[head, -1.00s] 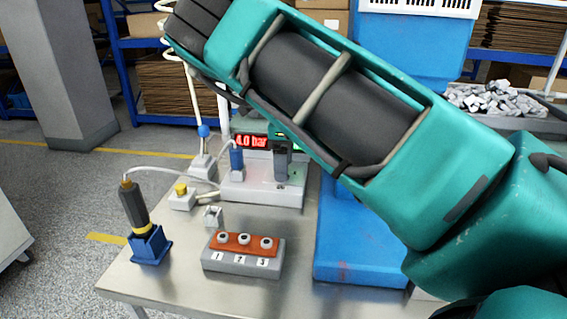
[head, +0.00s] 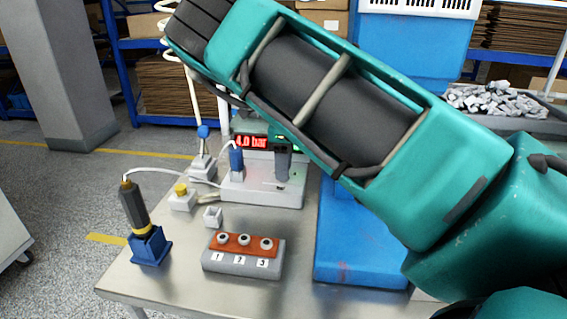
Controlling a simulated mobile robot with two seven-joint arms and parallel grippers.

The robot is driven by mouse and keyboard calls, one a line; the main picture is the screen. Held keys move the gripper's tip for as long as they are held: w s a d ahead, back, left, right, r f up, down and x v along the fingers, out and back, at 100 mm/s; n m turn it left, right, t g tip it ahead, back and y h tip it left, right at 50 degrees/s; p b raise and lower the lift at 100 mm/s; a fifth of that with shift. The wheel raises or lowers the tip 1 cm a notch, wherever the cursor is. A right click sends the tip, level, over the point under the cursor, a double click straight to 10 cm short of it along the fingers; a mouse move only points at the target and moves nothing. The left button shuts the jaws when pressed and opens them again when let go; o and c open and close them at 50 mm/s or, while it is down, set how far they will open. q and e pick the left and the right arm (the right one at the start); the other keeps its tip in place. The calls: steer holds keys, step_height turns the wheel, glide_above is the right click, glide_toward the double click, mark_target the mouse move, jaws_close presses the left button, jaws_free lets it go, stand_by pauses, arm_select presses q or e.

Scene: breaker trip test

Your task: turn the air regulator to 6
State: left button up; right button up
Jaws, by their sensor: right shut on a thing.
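The air regulator is a light grey box (head: 238,190) on the metal table, with a red display (head: 252,142) behind it reading 4.0 bar. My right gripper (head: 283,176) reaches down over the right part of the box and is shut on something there. Its dark fingers hide what they hold, so I cannot make out the knob or its scale. My left gripper is not in view.
A blue plug (head: 236,160) with a white cable stands on the box, left of the gripper. A grey block with three buttons (head: 243,262), a yellow-topped button box (head: 182,197) and a dark tool in a blue holder (head: 150,247) stand nearby. A blue tray (head: 360,250) lies right.

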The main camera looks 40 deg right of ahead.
steer(key=shift+m, duration=0.3)
steer(key=m, duration=0.4)
arm_select(q)
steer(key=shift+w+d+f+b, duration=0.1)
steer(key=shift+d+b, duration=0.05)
steer(key=shift+b, duration=0.3)
arm_select(e)
steer(key=shift+m, duration=2.2)
steer(key=shift+r, duration=0.1)
steer(key=o, duration=1)
steer(key=shift+o, duration=0.2)
arm_select(q)
steer(key=shift+p, duration=0.4)
arm_select(e)
step_height(320, 180, up, 13)
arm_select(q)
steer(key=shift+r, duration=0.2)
